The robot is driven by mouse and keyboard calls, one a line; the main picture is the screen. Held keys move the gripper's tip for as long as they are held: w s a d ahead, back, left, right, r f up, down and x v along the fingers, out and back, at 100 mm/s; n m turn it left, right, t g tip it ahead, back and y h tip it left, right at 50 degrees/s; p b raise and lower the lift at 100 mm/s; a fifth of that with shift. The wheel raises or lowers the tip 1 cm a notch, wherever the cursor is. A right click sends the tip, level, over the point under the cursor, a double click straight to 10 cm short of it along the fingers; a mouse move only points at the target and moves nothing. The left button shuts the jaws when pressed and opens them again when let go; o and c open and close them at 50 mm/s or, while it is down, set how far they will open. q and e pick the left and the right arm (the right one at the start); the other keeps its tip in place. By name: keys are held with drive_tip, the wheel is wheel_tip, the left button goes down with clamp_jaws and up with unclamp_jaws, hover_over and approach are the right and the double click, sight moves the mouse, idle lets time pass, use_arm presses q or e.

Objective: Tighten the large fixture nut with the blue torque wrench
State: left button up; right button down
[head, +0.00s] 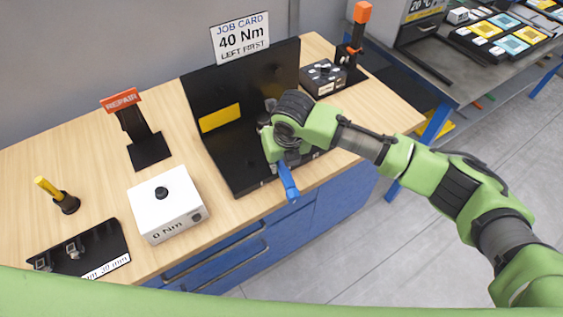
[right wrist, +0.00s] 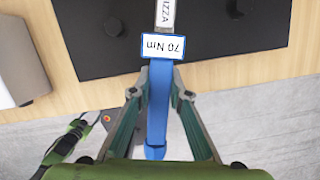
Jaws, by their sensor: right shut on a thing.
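The blue torque wrench (head: 288,182) points its blue handle off the front edge of the bench in the head view. My right gripper (head: 283,160) is shut on this handle. In the right wrist view the handle (right wrist: 157,110) lies between the two fingers, and a tag on it reads 70 Nm, upside down. A silvery shaft runs on over the black fixture (head: 240,165). The wrench head and the large fixture nut are not discernible; my gripper and wrist cover that part in the head view. My left gripper is not in view.
A job card (head: 240,38) reads 40 Nm, left first. A white box (head: 165,205) marked 0 Nm, a repair stand (head: 148,150), a yellow-handled tool (head: 52,190) and a black tray (head: 105,240) stand left. A dark box (head: 323,78) stands back right. Bare wood lies between them.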

drive_tip(key=shift+s+a+m+p, duration=0.25)
drive_tip(key=shift+a+m+p, duration=0.15)
drive_tip(key=shift+a, duration=0.15)
drive_tip(key=shift+s+a+m+p, duration=0.25)
drive_tip(key=shift+a+m, duration=0.15)
drive_tip(key=shift+a, duration=0.1)
idle(0.8)
drive_tip(key=shift+s+a+m+h+p, duration=0.1)
drive_tip(key=shift+a+m+h+p, duration=0.5)
drive_tip(key=shift+a, duration=0.55)
idle(0.5)
drive_tip(key=shift+a+m, duration=1)
drive_tip(key=shift+a, duration=0.2)
idle(0.9)
drive_tip(key=shift+a+m, duration=0.8)
drive_tip(key=shift+a, duration=0.4)
idle(1.2)
